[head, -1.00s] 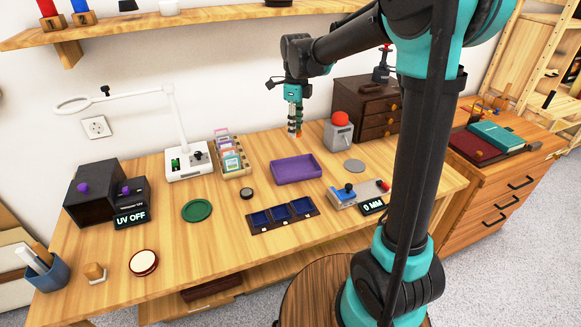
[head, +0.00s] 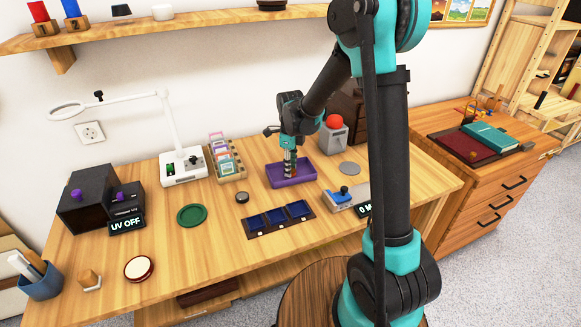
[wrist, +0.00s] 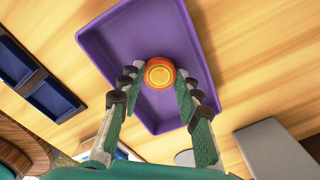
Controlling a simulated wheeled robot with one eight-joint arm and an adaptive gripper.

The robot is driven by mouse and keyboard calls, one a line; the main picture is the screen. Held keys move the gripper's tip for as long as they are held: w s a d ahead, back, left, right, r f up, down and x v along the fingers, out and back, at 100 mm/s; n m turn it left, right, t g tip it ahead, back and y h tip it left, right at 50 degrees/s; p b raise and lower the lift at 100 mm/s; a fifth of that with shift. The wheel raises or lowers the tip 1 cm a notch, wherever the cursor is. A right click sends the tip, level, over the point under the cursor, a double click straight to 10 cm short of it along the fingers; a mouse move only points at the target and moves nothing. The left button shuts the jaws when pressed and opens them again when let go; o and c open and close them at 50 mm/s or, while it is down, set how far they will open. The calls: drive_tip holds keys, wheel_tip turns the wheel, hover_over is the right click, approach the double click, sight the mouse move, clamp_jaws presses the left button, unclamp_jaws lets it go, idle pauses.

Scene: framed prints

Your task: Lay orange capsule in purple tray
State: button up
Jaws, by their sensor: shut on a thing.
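The purple tray (head: 279,181) lies on the workbench, and its floor and rim also show in the wrist view (wrist: 120,40). My gripper (head: 290,174) is over the tray, pointing down. In the wrist view my gripper (wrist: 160,90) has its two fingers on either side of the orange capsule (wrist: 159,73), shut on it. The capsule's round end faces the camera, with the tray behind it. Whether the capsule touches the tray floor cannot be told. In the head view the capsule is mostly hidden by the fingers.
A dark tray with blue compartments (head: 246,224) lies in front of the purple tray. A grey box with a red dome (head: 333,137) stands behind it to the right. A grey disc (head: 350,168) and a small control box (head: 345,197) are to the right. A card rack (head: 226,165) stands left.

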drive_tip(key=shift+f, duration=0.15)
drive_tip(key=o, duration=1.2)
wheel_tip(320, 180, up, 12)
drive_tip(key=s+d+f+n, duration=0.1)
drive_tip(key=s+d+n, duration=0.2)
drive_tip(key=d+n, duration=0.1)
drive_tip(key=s+d+f+n+t, duration=0.1)
drive_tip(key=s+d+n, duration=0.2)
drive_tip(key=s+d, duration=0.1)
drive_tip(key=s+d+f+n+t, duration=0.1)
drive_tip(key=s+d+n, duration=0.3)
drive_tip(key=shift+s+d+f+n, duration=0.15)
drive_tip(key=shift+n, duration=0.15)
drive_tip(key=s+d+f+n, duration=0.2)
drive_tip(key=s+n, duration=0.1)
drive_tip(key=s+d+f+n+t, duration=0.1)
drive_tip(key=s+d+f+n, duration=0.1)
drive_tip(key=s+n, duration=0.2)
drive_tip(key=s+d+f+n+t, duration=0.1)
drive_tip(key=s+d+f+n, duration=0.1)
drive_tip(key=s+n, duration=0.1)
drive_tip(key=shift+s+d+n, duration=0.2)
drive_tip(key=shift+s+n, duration=0.1)
drive_tip(key=shift+s, duration=0.4)
drive_tip(key=shift+r, duration=0.1)
